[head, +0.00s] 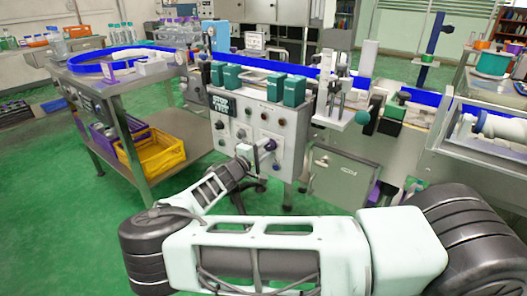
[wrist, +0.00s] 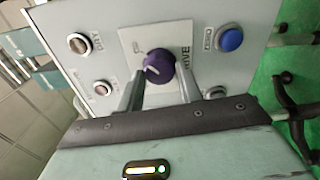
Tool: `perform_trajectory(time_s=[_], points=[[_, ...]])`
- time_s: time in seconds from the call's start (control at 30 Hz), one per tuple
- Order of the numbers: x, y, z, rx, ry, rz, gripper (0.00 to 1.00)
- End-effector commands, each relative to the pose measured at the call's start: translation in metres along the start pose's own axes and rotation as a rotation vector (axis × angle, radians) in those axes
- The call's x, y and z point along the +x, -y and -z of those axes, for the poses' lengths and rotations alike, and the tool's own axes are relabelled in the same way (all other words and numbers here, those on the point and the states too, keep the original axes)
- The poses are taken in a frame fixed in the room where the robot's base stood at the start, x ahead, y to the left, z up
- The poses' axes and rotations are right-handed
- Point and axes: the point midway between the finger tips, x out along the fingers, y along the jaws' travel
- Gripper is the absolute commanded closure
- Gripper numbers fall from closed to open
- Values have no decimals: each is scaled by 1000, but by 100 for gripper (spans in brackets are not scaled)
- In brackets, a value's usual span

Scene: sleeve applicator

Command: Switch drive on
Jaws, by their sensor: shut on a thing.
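The drive switch is a purple rotary knob (wrist: 158,66) with a white pointer line, on a pale plate lettered "DRIVE" on the grey control panel (wrist: 100,20). In the head view the knob (head: 270,145) shows at the panel's lower right, partly behind my gripper. My gripper (head: 257,150) reaches up to the panel's front. In the wrist view its two fingers (wrist: 160,85) stand on either side of the knob and are shut on it. I cannot tell which marked position the pointer is at.
A blue push button (wrist: 230,39) sits beside the knob plate, and several other buttons surround it. Green boxes (head: 295,90) stand on top of the panel. A steel cart (head: 140,84) with a yellow crate (head: 162,155) stands left. Green floor (head: 55,190) is free at left.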

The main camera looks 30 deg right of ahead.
Motion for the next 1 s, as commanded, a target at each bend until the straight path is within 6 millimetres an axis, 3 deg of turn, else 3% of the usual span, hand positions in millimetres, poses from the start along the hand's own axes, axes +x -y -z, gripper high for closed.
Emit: perform_trajectory(time_s=[0.47, 0.5, 0.53, 0.87, 1.0], points=[[-1, 2, 0, 14, 1, 2, 87], [-1, 2, 0, 14, 1, 3, 53], [-1, 2, 0, 14, 1, 2, 45], [-2, 1, 0, 12, 0, 1, 43], [-15, 0, 0, 12, -1, 2, 43]])
